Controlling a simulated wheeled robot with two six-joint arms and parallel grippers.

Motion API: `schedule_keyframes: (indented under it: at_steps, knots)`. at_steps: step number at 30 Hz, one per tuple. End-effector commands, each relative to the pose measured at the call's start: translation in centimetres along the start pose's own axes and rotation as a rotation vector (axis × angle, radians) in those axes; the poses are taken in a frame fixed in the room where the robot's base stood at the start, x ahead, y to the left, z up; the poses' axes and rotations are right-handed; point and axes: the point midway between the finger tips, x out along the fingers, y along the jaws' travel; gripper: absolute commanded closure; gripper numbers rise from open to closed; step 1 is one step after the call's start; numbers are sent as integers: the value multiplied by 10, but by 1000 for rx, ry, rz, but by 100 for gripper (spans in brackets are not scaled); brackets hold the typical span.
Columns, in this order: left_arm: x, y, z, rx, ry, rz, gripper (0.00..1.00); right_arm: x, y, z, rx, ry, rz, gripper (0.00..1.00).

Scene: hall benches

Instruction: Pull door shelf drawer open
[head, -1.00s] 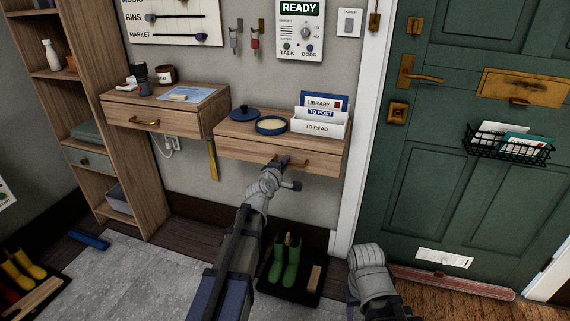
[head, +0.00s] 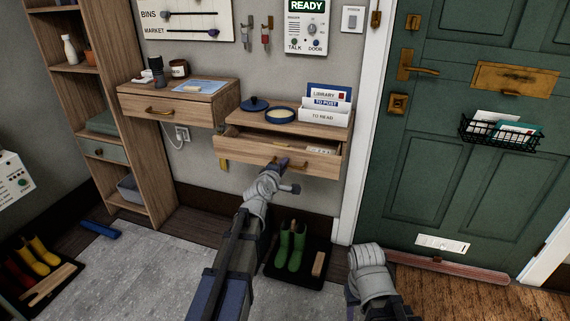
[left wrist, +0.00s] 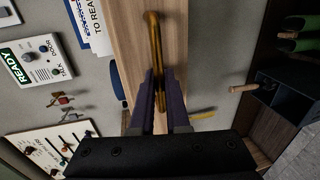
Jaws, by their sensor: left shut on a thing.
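The door shelf drawer (head: 230,154) is a wooden drawer under the shelf beside the green door. It is pulled partly out, and its inside shows with some pale things in it. My left gripper (head: 283,163) is at the drawer's front, shut on its brass handle (head: 303,166). In the left wrist view the fingers (left wrist: 160,95) close around the brass handle (left wrist: 152,40), with the wooden front behind. My right arm shows at the lower middle of the head view; its fingers cannot be made out.
The door shelf (head: 235,118) bears a blue round tin (head: 279,116), a blue lid (head: 255,104) and a letter rack (head: 323,117). Another drawer (head: 185,111) stands shut at left. Green boots (head: 290,246) stand on a tray below. The green door (head: 440,180) is at right.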

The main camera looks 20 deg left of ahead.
Motion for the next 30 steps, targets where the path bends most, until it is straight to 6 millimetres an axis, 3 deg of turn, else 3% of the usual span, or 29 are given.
schedule_keyframes:
  at_steps: [8, 17, 18, 20, 30]
  knots:
    - [-31, -7, 0, -1, 0, 0, 100, 0, 0, 0, 0, 0, 0, 50]
    - [-30, -6, 0, 0, 0, 0, 100, 0, 0, 0, 0, 0, 0, 50]
    - [-30, -6, 0, 0, 0, 0, 82, 0, 0, 0, 0, 0, 0, 50]
    - [-30, -6, 0, 0, 0, 0, 75, 0, 0, 0, 0, 0, 0, 50]
    - [-33, -6, 0, 0, 0, 0, 74, -1, 0, 0, 0, 0, 0, 50]
